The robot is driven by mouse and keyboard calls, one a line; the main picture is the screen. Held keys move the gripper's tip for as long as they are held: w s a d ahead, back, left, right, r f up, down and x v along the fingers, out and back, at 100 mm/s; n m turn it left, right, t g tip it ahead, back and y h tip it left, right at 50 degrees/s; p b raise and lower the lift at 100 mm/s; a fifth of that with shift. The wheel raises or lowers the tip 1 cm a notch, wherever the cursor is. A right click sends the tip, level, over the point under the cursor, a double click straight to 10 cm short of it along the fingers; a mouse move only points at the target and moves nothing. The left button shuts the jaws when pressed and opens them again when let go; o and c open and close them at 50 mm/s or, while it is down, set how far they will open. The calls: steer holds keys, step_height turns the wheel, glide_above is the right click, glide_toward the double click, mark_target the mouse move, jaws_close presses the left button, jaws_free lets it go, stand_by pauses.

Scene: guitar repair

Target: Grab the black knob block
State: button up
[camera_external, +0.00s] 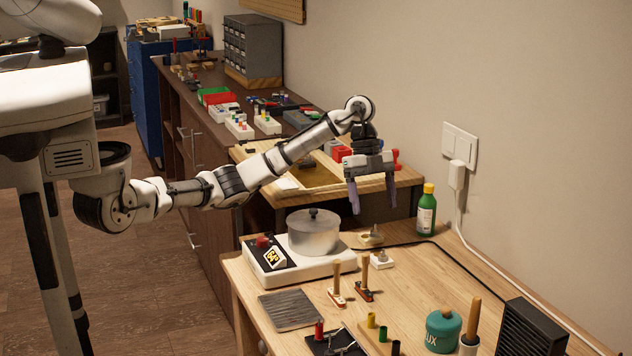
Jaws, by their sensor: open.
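My gripper (373,198) hangs at the end of my outstretched arm, pointing down, with its two fingers apart and nothing between them. It is in the air above the rear part of the near wooden bench (420,285). Below it on the bench is a small tan block with a dark knob on top (370,239), likely the black knob block, though it is too small to be sure. Just in front of it is a white block with a greyish knob (382,260). Both appear clear of my fingers.
Left of the blocks, a lidded metal pot (313,236) stands on a white hot plate (275,268). A green bottle (426,211) is at the right by the wall. Wooden-handled tools (337,285) stand in front. A black cable (470,275) crosses the bench.

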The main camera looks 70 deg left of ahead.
steer(key=s+a+r+y+p, duration=0.15)
steer(key=a+r, duration=0.35)
steer(key=a, duration=0.6)
steer(key=s+a+r+y+p, duration=0.15)
steer(key=a+r, duration=0.25)
steer(key=a, duration=0.7)
steer(key=s+a+r+y+p, duration=0.15)
steer(key=a+r, duration=0.35)
steer(key=a, duration=0.6)
steer(key=f, duration=0.4)
steer(key=f+p, duration=0.1)
steer(key=f, duration=0.3)
steer(key=shift+w+a+f, duration=0.1)
steer(key=shift+a+f, duration=0.05)
steer(key=shift+a, duration=0.05)
steer(key=shift+w+a+f+p, duration=0.15)
steer(key=shift+f+p, duration=0.25)
steer(key=shift+f, duration=1.05)
steer(key=shift+w+f+p, duration=0.1)
steer(key=shift+f+p, duration=0.3)
steer(key=shift+f, duration=1.05)
steer(key=c, duration=1.1)
steer(key=shift+o, duration=0.2)
steer(key=shift+r, duration=0.15)
